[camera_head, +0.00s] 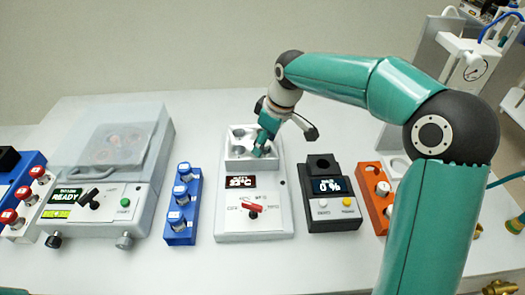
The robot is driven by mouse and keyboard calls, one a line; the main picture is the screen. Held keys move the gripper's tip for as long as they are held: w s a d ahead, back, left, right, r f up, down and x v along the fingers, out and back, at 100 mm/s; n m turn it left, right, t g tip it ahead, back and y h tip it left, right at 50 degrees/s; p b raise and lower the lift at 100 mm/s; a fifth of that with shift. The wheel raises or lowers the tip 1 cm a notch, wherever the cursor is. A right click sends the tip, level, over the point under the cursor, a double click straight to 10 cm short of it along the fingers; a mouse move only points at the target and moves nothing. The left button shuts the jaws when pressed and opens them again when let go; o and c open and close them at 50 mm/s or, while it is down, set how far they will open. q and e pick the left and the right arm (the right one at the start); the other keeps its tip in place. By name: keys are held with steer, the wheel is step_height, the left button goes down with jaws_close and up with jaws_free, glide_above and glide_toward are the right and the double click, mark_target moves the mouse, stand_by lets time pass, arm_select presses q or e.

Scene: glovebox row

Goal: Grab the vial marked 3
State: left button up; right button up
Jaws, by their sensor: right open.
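An orange rack (373,206) on the right holds a vial (382,189). Red-capped vials (8,216) show at the far left. The vial markings are too small to read, so I cannot tell which is number 3. My right gripper (261,146) is open, pointing down over the wells of a white heater block (238,165). It partly hides the wells, and I cannot tell whether a vial stands between its fingers. My left gripper is out of view.
A clear-lidded centrifuge (150,190) reading READY stands on the left. The heater's front has a red knob (253,207). A dark device (332,212) reading 0 % stands right of it. My right arm crosses the right side. The white bench (200,270) is clear in front.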

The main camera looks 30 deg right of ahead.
jaws_close()
steer(key=shift+r, duration=0.2)
